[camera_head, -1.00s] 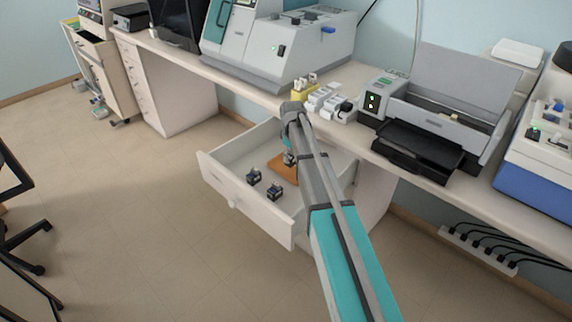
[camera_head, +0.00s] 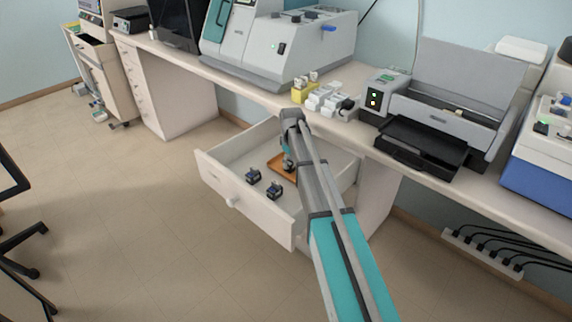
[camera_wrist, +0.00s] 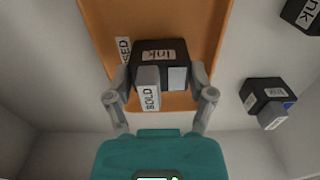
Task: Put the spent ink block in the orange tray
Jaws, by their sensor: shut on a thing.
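My gripper (camera_wrist: 161,98) is shut on a black ink block (camera_wrist: 158,54) with an "Ink" label and a grey tab reading "SOLD" or similar. In the wrist view the block is over the orange tray (camera_wrist: 204,22); whether it touches the tray floor I cannot tell. A label on the tray, ending in "SED", is partly hidden behind the block. In the head view the orange tray (camera_head: 279,160) lies inside the open drawer, and my arm hides part of it and the held block.
Two other dark ink blocks sit on the drawer floor left of the tray in the head view, one (camera_head: 253,176) behind the other (camera_head: 274,191). The open drawer (camera_head: 226,171) has raised walls. Above it, the bench carries a yellow block (camera_head: 304,92), white pieces and a printer (camera_head: 440,110).

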